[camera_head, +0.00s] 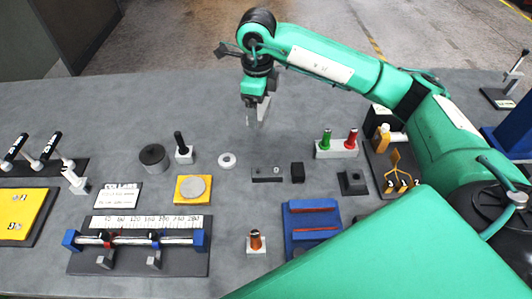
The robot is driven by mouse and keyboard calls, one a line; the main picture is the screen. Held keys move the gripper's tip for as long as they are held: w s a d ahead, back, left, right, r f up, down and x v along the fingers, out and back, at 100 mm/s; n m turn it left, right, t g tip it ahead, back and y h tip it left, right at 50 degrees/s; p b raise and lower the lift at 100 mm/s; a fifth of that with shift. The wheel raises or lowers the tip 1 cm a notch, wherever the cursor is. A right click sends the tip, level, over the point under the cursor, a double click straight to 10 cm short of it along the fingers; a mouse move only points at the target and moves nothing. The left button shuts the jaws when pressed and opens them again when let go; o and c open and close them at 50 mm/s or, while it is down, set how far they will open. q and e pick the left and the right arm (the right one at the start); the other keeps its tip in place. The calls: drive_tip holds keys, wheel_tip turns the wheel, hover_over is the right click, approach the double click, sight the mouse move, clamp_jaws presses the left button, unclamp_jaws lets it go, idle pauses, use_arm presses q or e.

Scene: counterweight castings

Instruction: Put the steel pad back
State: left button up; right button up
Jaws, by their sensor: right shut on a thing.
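My right gripper (256,117) is above the back middle of the grey table, pointing down. It is shut on a small, thin grey piece (264,108) that looks like the steel pad. The fingers partly hide this piece, and it is held clear of the table. A flat silver disc (194,186) lies on a yellow square plate, in front of and to the left of the gripper. My left gripper is not in view.
A dark bar (267,174), black block (297,172) and white ring (227,160) lie below the gripper. A scaled fixture (140,258) and blue tray (291,225) stand in front. A red-and-green-pegged holder (336,150) stands right. The table's back left is clear.

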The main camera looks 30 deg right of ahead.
sight(266, 99)
drive_tip(key=m, duration=0.4)
drive_tip(key=shift+w+d+r, duration=0.25)
drive_tip(key=shift+w+d, duration=0.05)
drive_tip(key=shift+d, duration=0.1)
drive_tip(key=m, duration=0.4)
drive_tip(key=shift+w+d+r, duration=0.15)
drive_tip(key=shift+w+d, duration=0.1)
drive_tip(key=shift+d, duration=0.1)
drive_tip(key=m, duration=0.2)
drive_tip(key=d+m, duration=0.1)
drive_tip(key=m, duration=0.3)
drive_tip(key=shift+w+d+r, duration=0.2)
drive_tip(key=shift+w, duration=0.15)
drive_tip(key=shift+f+m, duration=0.1)
drive_tip(key=shift+m, duration=0.2)
wheel_tip(266, 99, down, 15)
drive_tip(key=shift+f+p, duration=0.2)
drive_tip(key=shift+p, duration=0.5)
wheel_tip(266, 99, down, 4)
drive_tip(key=shift+r+p, duration=0.1)
drive_tip(key=shift+p, duration=0.45)
drive_tip(key=shift+f, duration=0.3)
